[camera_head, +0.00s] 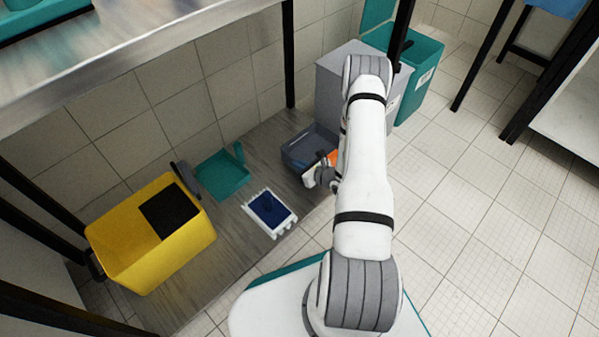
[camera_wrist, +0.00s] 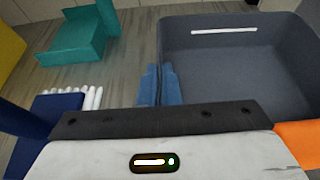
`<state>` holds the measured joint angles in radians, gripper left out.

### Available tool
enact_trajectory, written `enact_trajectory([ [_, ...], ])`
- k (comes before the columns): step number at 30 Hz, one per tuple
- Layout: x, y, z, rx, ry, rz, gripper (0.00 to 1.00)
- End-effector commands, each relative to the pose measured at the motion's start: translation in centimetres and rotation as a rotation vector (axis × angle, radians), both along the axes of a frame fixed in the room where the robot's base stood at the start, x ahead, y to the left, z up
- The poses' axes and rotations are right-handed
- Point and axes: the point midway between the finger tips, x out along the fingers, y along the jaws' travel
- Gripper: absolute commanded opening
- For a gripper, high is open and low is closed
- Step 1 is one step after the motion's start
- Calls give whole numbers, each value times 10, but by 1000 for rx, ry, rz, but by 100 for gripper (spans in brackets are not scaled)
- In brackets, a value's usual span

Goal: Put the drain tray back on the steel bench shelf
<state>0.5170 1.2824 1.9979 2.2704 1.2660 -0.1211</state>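A dark grey, open-topped tray (camera_head: 297,154), which I take to be the drain tray, is at the right end of the wood-grey lower shelf (camera_head: 215,267) of the steel bench. The tray (camera_wrist: 236,61) fills the upper right of the wrist view, with a white strip on its far inner wall. My gripper (camera_head: 318,168) is at the tray's near side. In the wrist view its blue fingers (camera_wrist: 160,84) are close together, one on each side of the tray's left wall, and look shut on it. I cannot tell whether the tray touches the shelf.
An orange piece (camera_head: 334,157) is by my gripper. A grey cabinet (camera_head: 330,90) and teal bin (camera_head: 415,85) stand behind.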

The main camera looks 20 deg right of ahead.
Motion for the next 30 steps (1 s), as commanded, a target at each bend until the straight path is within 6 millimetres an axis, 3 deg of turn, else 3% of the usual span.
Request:
enact_trajectory([
  [5,0,-1,-29,0,0,-3,0],
  [16,0,-2,-31,-1,0,-4,0],
  [24,0,-2,-31,0,1,-4,24],
  [30,-1,-2,-31,0,1,-4,25],
])
